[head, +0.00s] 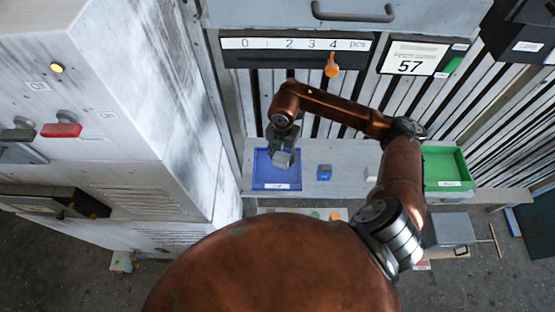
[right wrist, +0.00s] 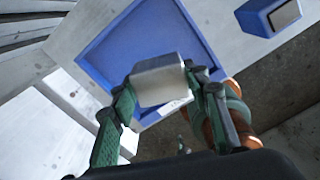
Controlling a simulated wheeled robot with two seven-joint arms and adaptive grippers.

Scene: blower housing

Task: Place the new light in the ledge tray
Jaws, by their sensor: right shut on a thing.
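My right gripper (head: 283,146) is shut on a pale grey block (head: 283,159), which looks like the new light. The block also shows between the fingers in the right wrist view (right wrist: 158,78). The gripper holds it over the blue ledge tray (head: 261,172), which shows behind the block in the right wrist view (right wrist: 112,47). I cannot tell exactly how high the block is above the tray floor. The visible part of the tray is empty. My left gripper is not in view.
A small blue box (head: 324,173) with a grey face stands on the ledge (head: 345,160), right of the blue tray. A green tray (head: 446,166) is at the ledge's right end. A tall grey cabinet (head: 170,90) stands close on the left. A counter panel (head: 297,50) is above the ledge.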

